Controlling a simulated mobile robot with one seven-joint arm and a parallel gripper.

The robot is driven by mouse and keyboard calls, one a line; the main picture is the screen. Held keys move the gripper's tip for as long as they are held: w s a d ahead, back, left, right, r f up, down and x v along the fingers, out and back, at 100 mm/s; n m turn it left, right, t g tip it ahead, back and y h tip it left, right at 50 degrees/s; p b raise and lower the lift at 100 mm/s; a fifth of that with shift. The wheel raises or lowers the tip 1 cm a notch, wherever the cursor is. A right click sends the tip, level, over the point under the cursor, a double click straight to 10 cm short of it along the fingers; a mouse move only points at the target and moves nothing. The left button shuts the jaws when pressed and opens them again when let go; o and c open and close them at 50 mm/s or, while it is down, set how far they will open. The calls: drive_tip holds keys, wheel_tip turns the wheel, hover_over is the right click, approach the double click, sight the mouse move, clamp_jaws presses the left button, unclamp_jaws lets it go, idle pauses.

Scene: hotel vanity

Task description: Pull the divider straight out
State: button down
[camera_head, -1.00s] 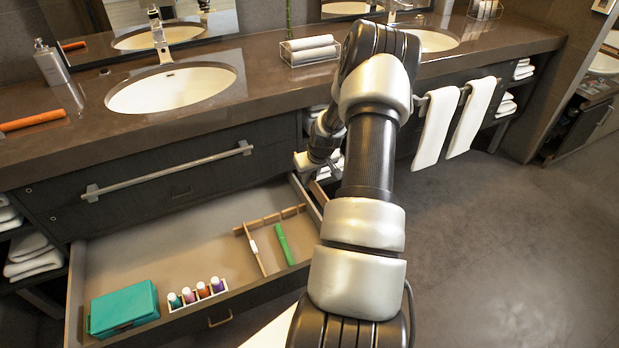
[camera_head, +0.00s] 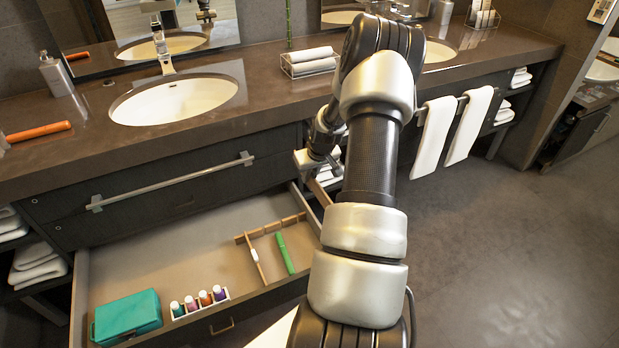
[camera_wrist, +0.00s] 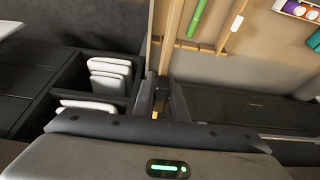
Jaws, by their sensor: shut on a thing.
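A thin wooden divider (camera_wrist: 172,32) runs toward my gripper (camera_wrist: 161,103) in the wrist view. In the head view, a pale wooden strip (camera_head: 319,191) shows just below my gripper (camera_head: 318,163), at the drawer's right side, partly behind my arm. My gripper is shut on the divider's end; the exact grip is dark and partly hidden. The divider lies beside a notched wooden rail (camera_wrist: 201,47), which also shows in the head view (camera_head: 270,229). The open drawer (camera_head: 175,250) holds these parts.
White towels (camera_wrist: 108,75) sit in a dark compartment beside my gripper. The countertop (camera_head: 265,95) overhangs the drawer's back.

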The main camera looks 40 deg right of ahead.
drive_tip(key=shift+r+p, duration=1.5)
drive_tip(key=shift+r, duration=1.45)
